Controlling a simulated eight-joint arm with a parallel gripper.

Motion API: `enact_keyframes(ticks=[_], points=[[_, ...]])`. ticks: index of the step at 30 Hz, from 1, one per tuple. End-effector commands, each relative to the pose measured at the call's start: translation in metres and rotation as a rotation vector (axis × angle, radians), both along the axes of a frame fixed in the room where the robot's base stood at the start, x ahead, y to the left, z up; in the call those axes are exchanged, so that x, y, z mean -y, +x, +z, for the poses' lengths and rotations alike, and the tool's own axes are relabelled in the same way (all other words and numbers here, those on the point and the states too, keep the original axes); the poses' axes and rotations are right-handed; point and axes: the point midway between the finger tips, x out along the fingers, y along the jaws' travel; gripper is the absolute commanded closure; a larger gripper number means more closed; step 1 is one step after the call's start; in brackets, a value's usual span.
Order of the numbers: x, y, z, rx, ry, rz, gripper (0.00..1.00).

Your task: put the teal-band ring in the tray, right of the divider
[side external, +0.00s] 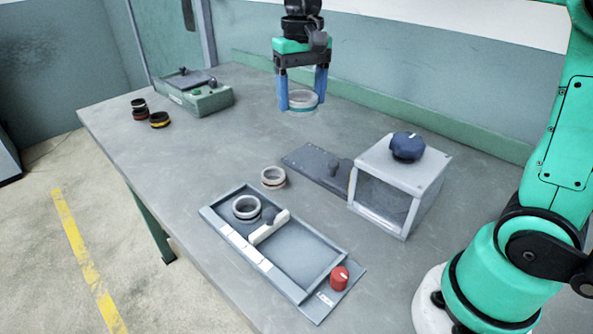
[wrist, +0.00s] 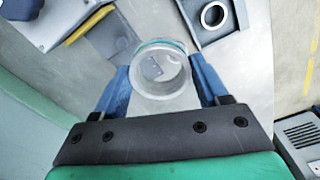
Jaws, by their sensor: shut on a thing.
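My gripper (side external: 303,100) is shut on the teal-band ring (side external: 304,97), a pale ring with a thin teal band, held above the back of the table. In the wrist view the ring (wrist: 160,72) sits between the blue fingers, its band at the upper edge. The tray (side external: 325,228) lies at the table's front, far from my gripper. A grey ring (side external: 246,208) lies left of the divider; the larger space to the right is empty. That ring also shows in the wrist view (wrist: 213,15).
A ring with a reddish-brown band (side external: 273,178) lies behind the tray. A grey box with a blue knob (side external: 400,185) stands to the right, beside a dark plate (side external: 312,164). A red knob (side external: 339,278) is at the tray's right end. Several rings (side external: 159,119) and a green device (side external: 200,97) are far left.

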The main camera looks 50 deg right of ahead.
Motion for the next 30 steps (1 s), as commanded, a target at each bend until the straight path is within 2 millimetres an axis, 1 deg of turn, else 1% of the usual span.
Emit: enact_keyframes(ticks=[2, 6, 9, 12, 14, 17, 30], points=[[-0.02, -0.011, 0.005, 0.0, 0.0, 0.018, 0.91], [-0.059, -0.04, 0.01, 0.0, 0.0, 0.045, 0.91], [-0.08, -0.061, 0.01, 0.0, 0.0, 0.059, 0.91], [-0.093, -0.076, 0.01, 0.0, 0.0, 0.067, 0.91], [-0.097, -0.082, 0.008, 0.0, 0.0, 0.068, 0.91], [-0.1, -0.085, -0.003, 0.0, 0.0, 0.069, 0.91], [-0.099, -0.084, -0.096, 0.0, 0.0, 0.067, 0.91]])
